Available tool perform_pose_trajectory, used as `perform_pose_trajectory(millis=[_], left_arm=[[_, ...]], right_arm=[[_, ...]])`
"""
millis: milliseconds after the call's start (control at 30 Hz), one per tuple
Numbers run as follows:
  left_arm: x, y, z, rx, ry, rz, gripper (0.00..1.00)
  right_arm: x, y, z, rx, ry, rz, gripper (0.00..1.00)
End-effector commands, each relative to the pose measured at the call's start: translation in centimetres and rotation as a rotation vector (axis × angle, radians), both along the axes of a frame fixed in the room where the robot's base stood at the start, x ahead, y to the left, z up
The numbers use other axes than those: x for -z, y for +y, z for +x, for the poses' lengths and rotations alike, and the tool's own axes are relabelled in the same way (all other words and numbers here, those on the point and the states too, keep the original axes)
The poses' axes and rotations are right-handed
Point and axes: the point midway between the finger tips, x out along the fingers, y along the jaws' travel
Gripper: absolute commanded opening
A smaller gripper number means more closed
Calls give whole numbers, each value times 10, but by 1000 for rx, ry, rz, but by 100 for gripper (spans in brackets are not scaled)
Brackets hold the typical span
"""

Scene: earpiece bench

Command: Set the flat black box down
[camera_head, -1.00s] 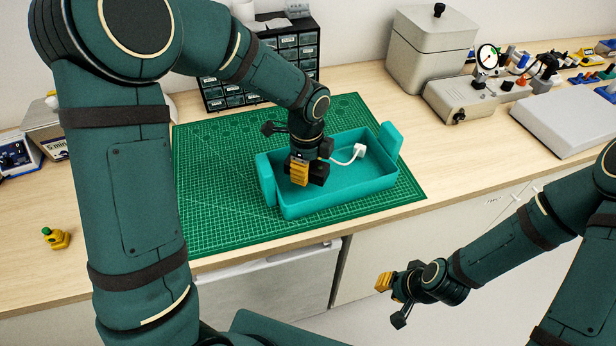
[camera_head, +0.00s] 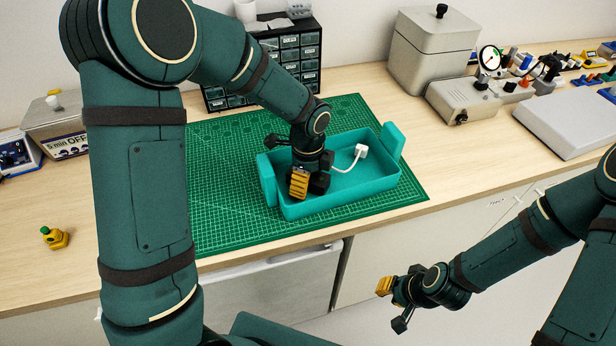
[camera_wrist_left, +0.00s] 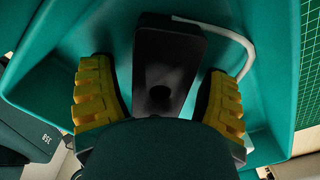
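The flat black box (camera_wrist_left: 168,50) lies between the yellow fingers of my left gripper (camera_wrist_left: 158,100) in the left wrist view. A narrow gap shows on both sides of the box, so the fingers look open around it. In the head view my left gripper (camera_head: 309,184) is down inside the teal tray (camera_head: 300,209), at its left part, and largely hides the box. A white cable with a white plug (camera_head: 361,151) runs from there across the tray. My right gripper (camera_head: 385,287) hangs in front of the bench, away from the tray; its finger opening is unclear.
The tray stands on a green cutting mat (camera_head: 225,210). A drawer cabinet (camera_head: 292,55) is behind it, and a grey lidded container (camera_head: 433,55) and gauge device (camera_head: 462,103) are to the right. A small yellow-green object (camera_head: 55,238) is at far left. Bare mat lies left of the tray.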

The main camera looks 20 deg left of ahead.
Motion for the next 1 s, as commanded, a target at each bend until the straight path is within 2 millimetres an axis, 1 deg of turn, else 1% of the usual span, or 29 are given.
perform_pose_trajectory(millis=[167, 267, 500, 700, 833, 1000], left_arm=[[-7, 0, 0, 0, -2, 0, 76], [-20, 0, 1, 0, -3, 0, 76], [-70, 0, 1, -2, -5, -2, 76], [-105, 0, 1, 0, -4, 0, 76], [-117, 0, 0, 0, -1, 0, 76], [-124, 0, 0, 0, -1, 0, 76]], right_arm=[[-3, 0, 1, 2, -2, 0, 22], [-6, 0, 2, 2, -3, 0, 22], [-16, -1, 5, 8, -11, -2, 22], [-22, -1, 7, 12, -15, -3, 22], [-24, -1, 8, 14, -18, -4, 22], [-25, -1, 8, 15, -19, -4, 22]])
